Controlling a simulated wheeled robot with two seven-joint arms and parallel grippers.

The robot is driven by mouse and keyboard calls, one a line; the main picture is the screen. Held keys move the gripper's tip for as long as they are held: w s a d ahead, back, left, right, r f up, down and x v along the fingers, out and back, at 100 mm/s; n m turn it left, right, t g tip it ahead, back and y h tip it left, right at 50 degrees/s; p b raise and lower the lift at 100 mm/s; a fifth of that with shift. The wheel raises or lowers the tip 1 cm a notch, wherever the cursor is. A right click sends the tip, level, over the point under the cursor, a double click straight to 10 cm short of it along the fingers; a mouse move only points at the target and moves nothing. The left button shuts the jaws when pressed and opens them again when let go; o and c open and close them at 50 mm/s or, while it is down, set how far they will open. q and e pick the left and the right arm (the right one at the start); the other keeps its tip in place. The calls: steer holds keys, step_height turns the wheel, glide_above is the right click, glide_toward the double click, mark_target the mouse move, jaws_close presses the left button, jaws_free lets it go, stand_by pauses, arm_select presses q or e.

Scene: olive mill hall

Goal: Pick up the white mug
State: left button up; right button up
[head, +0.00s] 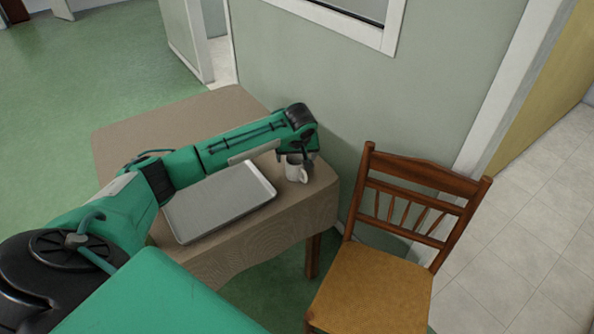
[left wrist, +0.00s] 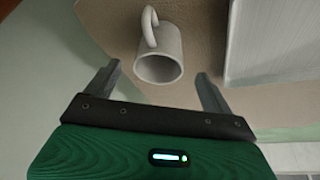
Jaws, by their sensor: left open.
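In the left wrist view my left gripper (left wrist: 158,82) is open, one finger to each side of the mug, with visible gaps. The fingers do not touch the mug. My right gripper is not in view.
A wooden chair (head: 385,265) stands to the right of the table.

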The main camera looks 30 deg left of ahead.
mark_target(296, 167)
arm_select(q)
steer(key=shift+x, duration=1.25)
steer(key=shift+w+f, duration=0.15)
steer(key=shift+f, duration=0.3)
steer(key=x, duration=0.3)
steer(key=shift+a+f+p, duration=0.1)
steer(key=shift+f+p, duration=0.2)
steer(key=shift+p, duration=0.05)
steer(key=shift+w+a+f, duration=0.1)
steer(key=shift+w+f, duration=0.1)
steer(key=shift+f, duration=0.3)
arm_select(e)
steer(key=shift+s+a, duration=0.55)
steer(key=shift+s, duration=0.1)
arm_select(q)
steer(key=shift+c, duration=1.1)
steer(key=c, duration=1)
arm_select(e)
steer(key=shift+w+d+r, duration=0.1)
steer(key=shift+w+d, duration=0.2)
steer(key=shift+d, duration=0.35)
arm_select(q)
steer(key=shift+r, duration=0.1)
